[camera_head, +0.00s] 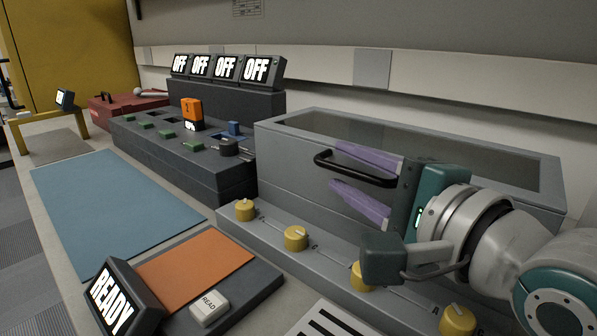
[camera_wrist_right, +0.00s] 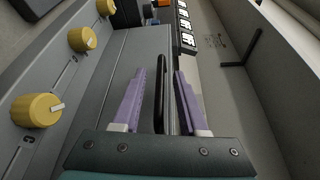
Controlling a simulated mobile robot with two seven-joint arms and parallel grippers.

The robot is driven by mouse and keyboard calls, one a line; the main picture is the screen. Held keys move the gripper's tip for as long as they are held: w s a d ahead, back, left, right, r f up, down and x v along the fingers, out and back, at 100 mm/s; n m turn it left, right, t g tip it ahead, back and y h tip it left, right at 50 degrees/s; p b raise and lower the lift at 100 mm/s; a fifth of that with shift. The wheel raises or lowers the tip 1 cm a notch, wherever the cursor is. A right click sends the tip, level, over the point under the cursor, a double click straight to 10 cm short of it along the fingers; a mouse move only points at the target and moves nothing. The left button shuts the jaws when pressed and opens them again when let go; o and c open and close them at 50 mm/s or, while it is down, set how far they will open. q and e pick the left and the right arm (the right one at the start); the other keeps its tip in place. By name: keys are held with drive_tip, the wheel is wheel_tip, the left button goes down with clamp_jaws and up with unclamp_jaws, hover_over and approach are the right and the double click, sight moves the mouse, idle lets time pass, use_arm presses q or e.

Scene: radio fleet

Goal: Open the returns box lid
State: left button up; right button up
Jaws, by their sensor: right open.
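A grey box (camera_head: 285,150) with a dark glass-like panel (camera_head: 400,141) in its top stands at the right of the head view. A black bar handle (camera_head: 355,168) is on its near side and also shows in the right wrist view (camera_wrist_right: 161,85). My right gripper (camera_head: 335,166) is open, one purple finger above the handle and one below it. In the right wrist view, the bar lies between the two fingers (camera_wrist_right: 160,74), with gaps on both sides. The lid looks closed. No label names the returns box. My left gripper is not in view.
Yellow knobs (camera_head: 295,238) line a ledge in front of the grey box. A dark block with an orange piece (camera_head: 192,110) stands left of it, OFF displays (camera_head: 226,68) behind. A red box (camera_head: 125,106) is further back. The blue mat (camera_head: 110,200) is clear.

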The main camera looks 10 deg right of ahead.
clamp_jaws()
idle(0.3)
idle(1.2)
